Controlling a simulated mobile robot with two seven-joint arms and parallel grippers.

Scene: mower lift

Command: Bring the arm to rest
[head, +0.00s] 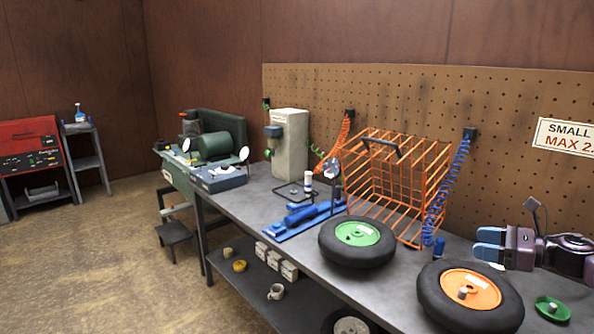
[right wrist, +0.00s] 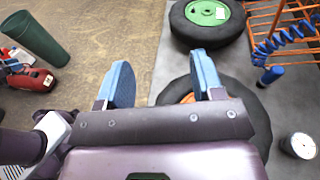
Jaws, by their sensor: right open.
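My right gripper (head: 489,244) is open and empty. In the head view it comes in from the right edge, above the bench (head: 391,295) and the orange-hubbed wheel (head: 427,294). In the right wrist view its two blue fingertips (right wrist: 163,82) stand apart with nothing between them. The orange-hubbed wheel (right wrist: 262,125) is partly hidden below the gripper there. My left gripper is not in view.
A green-hubbed wheel (head: 330,252) lies on the bench in front of an orange wire cage (head: 437,174). A blue coiled hose (head: 459,163) hangs beside the cage. A small green dish (head: 562,312) lies at the right. The floor (head: 110,260) at left is clear.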

